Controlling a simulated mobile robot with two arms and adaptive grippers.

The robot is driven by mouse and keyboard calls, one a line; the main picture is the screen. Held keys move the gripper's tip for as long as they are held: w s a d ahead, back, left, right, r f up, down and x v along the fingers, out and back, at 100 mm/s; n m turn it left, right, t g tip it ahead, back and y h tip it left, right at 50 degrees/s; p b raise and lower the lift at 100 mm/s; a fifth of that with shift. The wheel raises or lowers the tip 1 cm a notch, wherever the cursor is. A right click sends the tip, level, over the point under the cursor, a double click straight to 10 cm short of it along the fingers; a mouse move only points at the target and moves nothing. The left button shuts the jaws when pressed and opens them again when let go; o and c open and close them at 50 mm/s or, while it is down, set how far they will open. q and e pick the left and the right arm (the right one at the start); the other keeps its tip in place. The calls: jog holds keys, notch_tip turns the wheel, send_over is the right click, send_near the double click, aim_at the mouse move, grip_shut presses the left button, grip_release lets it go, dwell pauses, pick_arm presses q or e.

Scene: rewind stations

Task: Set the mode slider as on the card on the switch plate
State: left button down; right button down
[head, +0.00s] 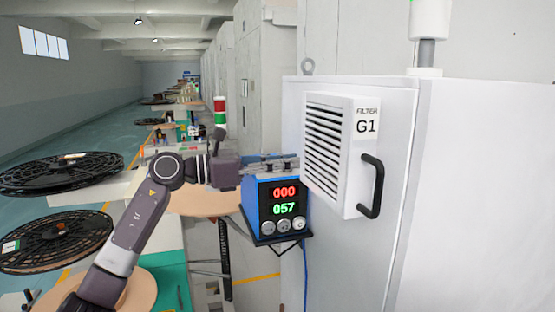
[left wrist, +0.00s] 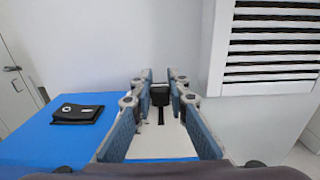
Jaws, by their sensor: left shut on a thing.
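The black slider knob (left wrist: 160,96) stands in the left wrist view above a white plate (left wrist: 146,146) with a dark slot, on top of a blue box. My left gripper (head: 290,163) reaches over the blue box (head: 253,204) from the left in the head view. In the left wrist view its fingertips (left wrist: 160,86) are on both sides of the knob, shut on it. The fingers hide the plate's edges. I cannot make out a card or any mode marks. My right gripper is in neither view.
The box front has a red display reading 000, a green display reading 057 and several knobs (head: 283,227). A black switch piece (left wrist: 76,113) sits on its top. The filter box G1 (head: 335,150) with a black handle (head: 372,187) juts out close on the right.

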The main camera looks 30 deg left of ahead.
pick_arm(q)
jog(key=shift+r, duration=0.1)
jog(key=c, duration=2.2)
grip_release()
jog(key=o, duration=0.4)
jog(key=shift+w+d, duration=0.15)
jog(key=shift+w, duration=0.05)
jog(key=shift+c, duration=0.2)
jog(key=shift+s, duration=0.1)
jog(key=shift+s+a, duration=0.15)
jog(key=shift+a, duration=0.15)
jog(key=v, duration=1.1)
jog(key=shift+s+a, duration=0.1)
jog(key=shift+s, duration=0.05)
